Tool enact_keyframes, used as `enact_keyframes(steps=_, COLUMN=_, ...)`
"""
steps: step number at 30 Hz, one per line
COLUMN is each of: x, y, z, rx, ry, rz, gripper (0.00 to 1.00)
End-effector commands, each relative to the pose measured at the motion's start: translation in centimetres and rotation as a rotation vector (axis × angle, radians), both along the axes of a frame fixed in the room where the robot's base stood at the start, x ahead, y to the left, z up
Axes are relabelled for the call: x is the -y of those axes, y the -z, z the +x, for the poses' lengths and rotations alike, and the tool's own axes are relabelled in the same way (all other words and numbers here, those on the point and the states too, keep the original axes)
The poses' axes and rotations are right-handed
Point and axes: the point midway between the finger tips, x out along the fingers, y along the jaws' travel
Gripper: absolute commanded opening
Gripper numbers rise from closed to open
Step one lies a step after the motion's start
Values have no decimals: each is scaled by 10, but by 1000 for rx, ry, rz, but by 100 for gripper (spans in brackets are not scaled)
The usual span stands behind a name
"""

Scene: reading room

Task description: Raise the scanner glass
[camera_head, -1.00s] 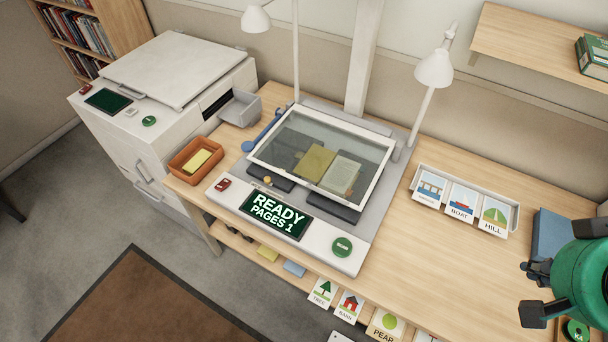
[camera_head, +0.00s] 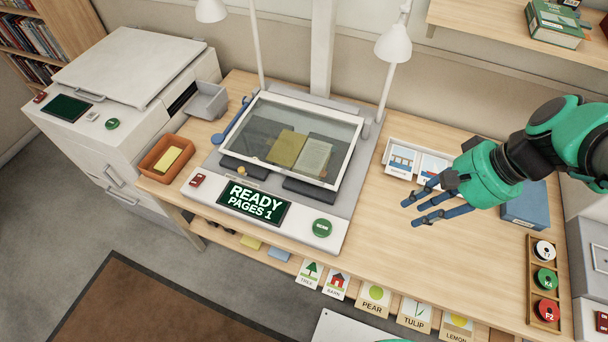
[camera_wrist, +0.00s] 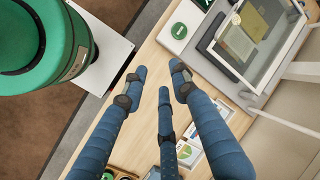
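The scanner glass (camera_head: 268,140) is a clear pane in a white frame, over an open book (camera_head: 300,153) on dark cradle plates. A blue lever (camera_head: 231,120) lies along the left side of the scanner. The scanner's front panel has a screen (camera_head: 253,203) reading "READY PAGES 1" and a green button (camera_head: 322,228). My gripper (camera_head: 428,205) is open and empty, its blue fingers spread above the table to the right of the scanner. In the wrist view, the glass (camera_wrist: 290,50) is at the upper right, apart from the fingers.
A blue box (camera_head: 527,207) and a wooden rack of discs (camera_head: 545,280) are at the right. An orange bin (camera_head: 150,165) is left of the scanner. Lamps (camera_head: 393,46) stand behind it.

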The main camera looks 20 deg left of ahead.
Motion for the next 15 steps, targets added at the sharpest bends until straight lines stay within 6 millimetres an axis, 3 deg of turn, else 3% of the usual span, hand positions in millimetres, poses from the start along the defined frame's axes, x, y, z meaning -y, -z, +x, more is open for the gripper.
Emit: enact_keyframes(steps=15, x=-87, y=62, z=42, rx=-413, ry=136, rz=337, gripper=28)
